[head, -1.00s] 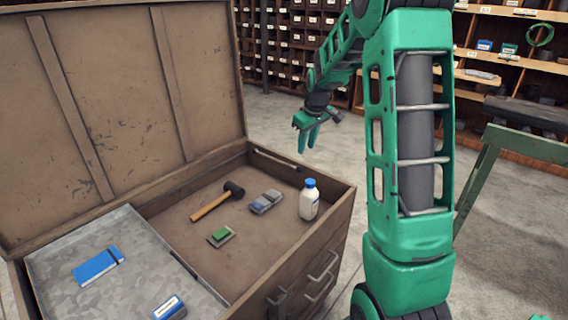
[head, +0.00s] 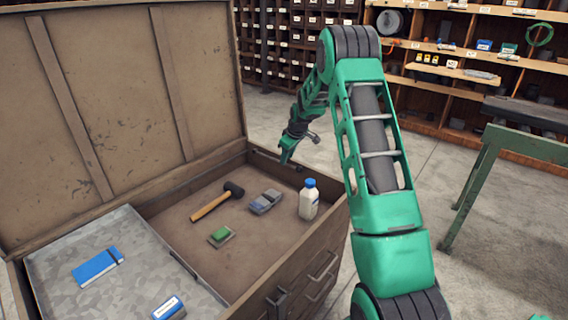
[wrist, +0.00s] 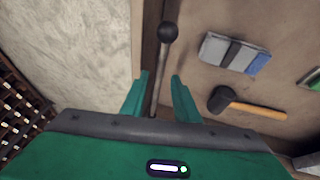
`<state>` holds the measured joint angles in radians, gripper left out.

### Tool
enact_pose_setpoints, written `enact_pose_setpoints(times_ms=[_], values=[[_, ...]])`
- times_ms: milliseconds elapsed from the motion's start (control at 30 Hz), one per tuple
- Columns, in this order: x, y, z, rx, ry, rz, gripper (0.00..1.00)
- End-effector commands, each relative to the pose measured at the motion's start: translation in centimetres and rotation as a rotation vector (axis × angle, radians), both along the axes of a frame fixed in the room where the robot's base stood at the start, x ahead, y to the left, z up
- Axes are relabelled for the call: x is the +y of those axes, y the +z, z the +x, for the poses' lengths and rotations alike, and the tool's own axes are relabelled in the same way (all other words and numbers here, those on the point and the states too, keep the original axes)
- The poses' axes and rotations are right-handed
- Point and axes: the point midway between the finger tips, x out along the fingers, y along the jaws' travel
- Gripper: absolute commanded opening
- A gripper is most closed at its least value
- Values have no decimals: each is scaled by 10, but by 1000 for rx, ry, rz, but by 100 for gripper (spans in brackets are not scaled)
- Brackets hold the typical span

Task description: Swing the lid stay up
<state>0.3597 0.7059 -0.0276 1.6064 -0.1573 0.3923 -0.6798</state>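The lid stay is a thin grey rod (wrist: 157,85) with a dark ball knob (wrist: 167,32) at its end. It lies low along the inner side wall of the open chest; in the head view a short piece of the stay (head: 264,155) shows beside my gripper, which hides part of it. My gripper (head: 286,156) is at the chest's far right wall, pointing down. In the wrist view my gripper (wrist: 159,76) is open, with the rod passing between its two green fingers and the knob beyond the tips. I cannot tell whether the fingers touch it. The lid (head: 120,95) stands raised.
In the chest are a mallet (head: 212,204), a grey-blue block (head: 265,201), a green-topped block (head: 221,236) and a white bottle (head: 308,200). A metal tray (head: 130,270) holds two blue items. A green-legged bench (head: 480,170) stands right; shelves line the back.

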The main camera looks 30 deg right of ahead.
Motion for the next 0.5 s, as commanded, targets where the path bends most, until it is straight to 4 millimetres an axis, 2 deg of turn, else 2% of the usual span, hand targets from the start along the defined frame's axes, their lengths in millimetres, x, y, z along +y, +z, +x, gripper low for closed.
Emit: enact_pose_setpoints(times_ms=[33, 200, 500], values=[[0, -8, 3, 2, 0, 0, 28], [-1, -24, 11, 1, 0, 0, 28], [-1, -30, 14, 0, 0, -1, 28]])
